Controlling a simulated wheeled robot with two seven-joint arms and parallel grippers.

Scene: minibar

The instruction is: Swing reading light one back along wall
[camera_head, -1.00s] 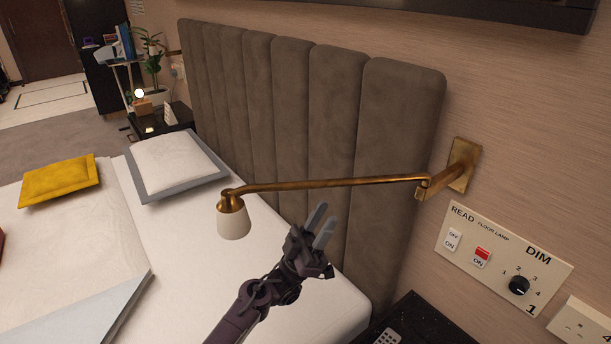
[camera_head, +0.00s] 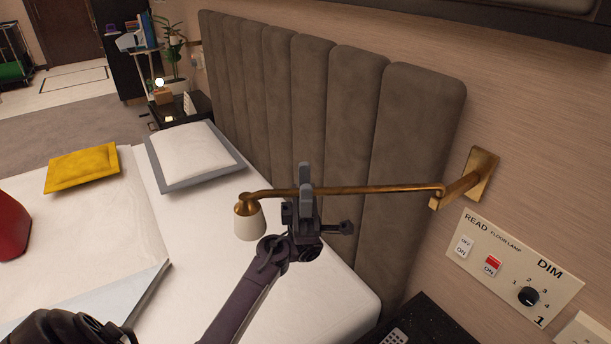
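Reading light one is a brass swing-arm lamp. Its wall bracket (camera_head: 481,172) is on the right, its long brass arm (camera_head: 385,189) reaches left over the bed, and a white shade (camera_head: 251,222) hangs at the free end. My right gripper is not in view.
The padded headboard (camera_head: 335,105) stands along the wall behind the lamp. The bed (camera_head: 190,235) lies below with a white pillow (camera_head: 193,155) and yellow cushion (camera_head: 82,168). A switch panel (camera_head: 513,264) is on the wall below the bracket. A dark bedside top (camera_head: 428,325) is at the bottom.

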